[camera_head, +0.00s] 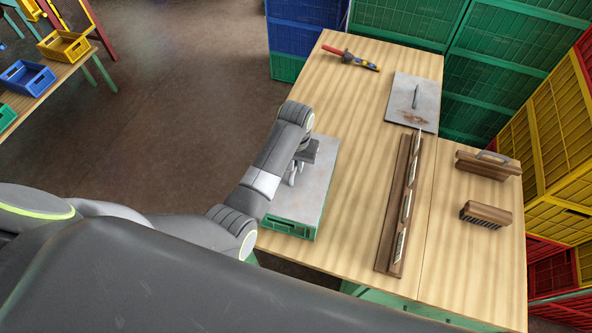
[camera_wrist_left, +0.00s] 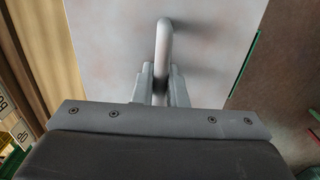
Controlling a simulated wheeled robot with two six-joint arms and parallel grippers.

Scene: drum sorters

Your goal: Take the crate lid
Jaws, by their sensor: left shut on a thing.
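The crate lid (camera_head: 318,180) is a flat pale grey panel. It lies over a green crate (camera_head: 288,229) at the left edge of the wooden table. In the left wrist view the lid (camera_wrist_left: 110,45) fills the upper middle, with a bar handle (camera_wrist_left: 164,35) standing up from it. My left gripper (camera_head: 296,173) is over the lid. Its fingers (camera_wrist_left: 160,86) are shut on the handle. My arm hides part of the lid and crate. I cannot tell whether the lid touches the crate rim all round. My right gripper is in neither view.
A second grey plate with a handle and a brown stain (camera_head: 400,112) lies at the back right. A long brown rack (camera_head: 390,225), a wooden float (camera_head: 487,166), a brush (camera_head: 486,214) and a red-handled tool (camera_head: 345,57) lie on the table (camera_head: 345,240). Stacked crates stand behind and right.

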